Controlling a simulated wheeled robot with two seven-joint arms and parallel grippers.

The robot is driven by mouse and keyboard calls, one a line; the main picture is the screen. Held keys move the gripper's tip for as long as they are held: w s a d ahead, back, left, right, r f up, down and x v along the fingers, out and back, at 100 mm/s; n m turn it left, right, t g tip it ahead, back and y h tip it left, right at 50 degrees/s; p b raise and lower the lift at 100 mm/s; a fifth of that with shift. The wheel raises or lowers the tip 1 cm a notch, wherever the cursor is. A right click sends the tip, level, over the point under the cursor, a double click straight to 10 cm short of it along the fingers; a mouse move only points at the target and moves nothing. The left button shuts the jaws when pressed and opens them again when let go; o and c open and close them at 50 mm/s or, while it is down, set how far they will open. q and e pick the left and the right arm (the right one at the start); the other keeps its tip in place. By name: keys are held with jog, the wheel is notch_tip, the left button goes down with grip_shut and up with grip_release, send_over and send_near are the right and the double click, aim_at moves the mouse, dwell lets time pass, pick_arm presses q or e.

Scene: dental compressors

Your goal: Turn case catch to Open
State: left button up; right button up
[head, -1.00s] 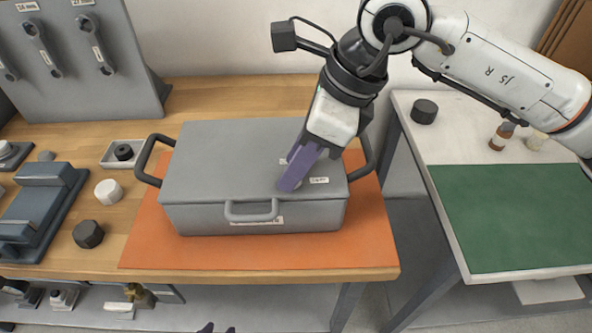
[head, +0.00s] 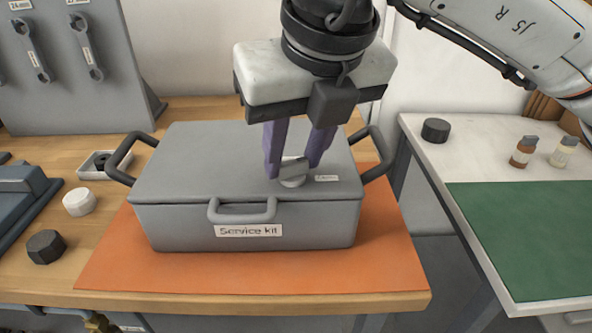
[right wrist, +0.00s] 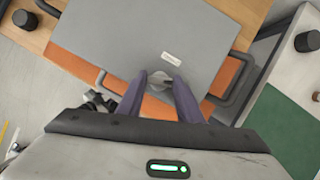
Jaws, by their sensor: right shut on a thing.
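The grey case (head: 175,177) marked "Service kit" sits shut on an orange mat (head: 110,265) on the wooden bench. Its catch (head: 292,181) is a small light-grey knob with a raised grip on the lid's front right part. The catch also shows in the right wrist view (right wrist: 157,77). A small white label (head: 327,178) lies just right of it, too small to read. My right gripper (head: 293,168) points down from above, its two purple fingers shut on the catch, one on each side. My left gripper is not in the head view.
Dark handles (head: 125,160) stick out at the case's sides, and a grey handle (head: 240,209) is on its front. A white knob (head: 79,202) and a black knob (head: 46,247) stand left of the mat. A table with a green mat (head: 530,235) is at the right.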

jog(key=shift+a+f+m+h+b, duration=0.1)
jog(key=shift+m+h+b, duration=0.4)
jog(key=shift+m+b, duration=0.45)
jog(key=shift+m, duration=0.65)
jog(key=shift+m+h+b, duration=0.3)
jog(key=shift+m+b, duration=0.05)
jog(key=shift+m, duration=0.05)
jog(key=o, duration=1.1)
jog(key=shift+p+v, duration=0.6)
jog(key=shift+v, duration=4.7)
jog(key=shift+s+a+f, duration=0.1)
jog(key=shift+a, duration=0.05)
